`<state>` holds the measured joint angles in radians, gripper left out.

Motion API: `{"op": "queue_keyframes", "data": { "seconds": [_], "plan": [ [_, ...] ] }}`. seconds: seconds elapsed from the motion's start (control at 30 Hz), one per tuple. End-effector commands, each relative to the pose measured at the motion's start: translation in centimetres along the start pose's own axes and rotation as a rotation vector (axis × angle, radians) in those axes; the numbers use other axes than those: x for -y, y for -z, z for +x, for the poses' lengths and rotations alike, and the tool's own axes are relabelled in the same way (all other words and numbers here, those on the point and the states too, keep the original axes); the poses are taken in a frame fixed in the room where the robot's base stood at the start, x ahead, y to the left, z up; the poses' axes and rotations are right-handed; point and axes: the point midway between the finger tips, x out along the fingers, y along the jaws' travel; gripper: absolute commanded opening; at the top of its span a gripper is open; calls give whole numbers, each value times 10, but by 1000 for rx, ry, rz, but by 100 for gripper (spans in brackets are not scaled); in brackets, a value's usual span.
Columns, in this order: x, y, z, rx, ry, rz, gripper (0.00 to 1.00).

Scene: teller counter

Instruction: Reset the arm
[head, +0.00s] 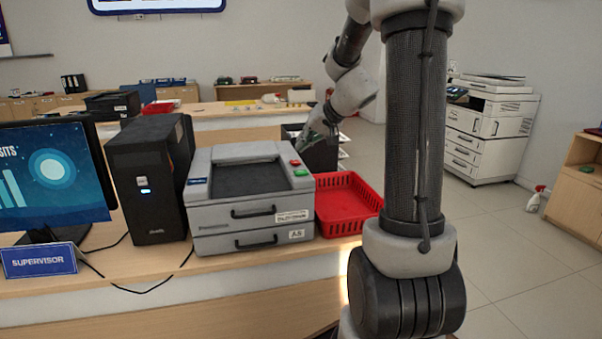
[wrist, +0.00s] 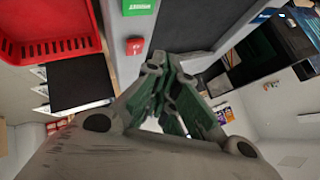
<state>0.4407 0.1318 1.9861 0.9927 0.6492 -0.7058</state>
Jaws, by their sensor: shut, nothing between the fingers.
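My arm (head: 415,120) rises in the right half of the head view and bends over toward the counter. My gripper (head: 312,138) hangs above and behind the right rear of a grey printer (head: 215,245), near the red basket. In the wrist view my gripper (wrist: 165,70) shows its green-padded fingers drawn together at the tips, with nothing between them. The fingertips appear close to the printer's edge in that view; I cannot tell the exact gap.
A red basket (head: 375,197) sits right of the printer on the counter (head: 120,262). A black computer tower (head: 150,185), a monitor (head: 50,180) and a supervisor sign (head: 40,261) stand left. A large copier (head: 490,130) stands behind at right. The floor (head: 530,260) at right is mostly clear.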

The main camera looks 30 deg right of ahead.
Motion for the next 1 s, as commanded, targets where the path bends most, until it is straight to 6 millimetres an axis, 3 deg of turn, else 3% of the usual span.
{"op": "queue_keyframes", "data": {
  "seconds": [0.77, 0.9, 1.0],
  "plan": [
    [0, -4, 0, 18, 4, 66, 0],
    [-19, -50, -6, 162, -48, 137, 0],
    [-25, -91, -33, 267, -109, 139, 0]
  ]
}}
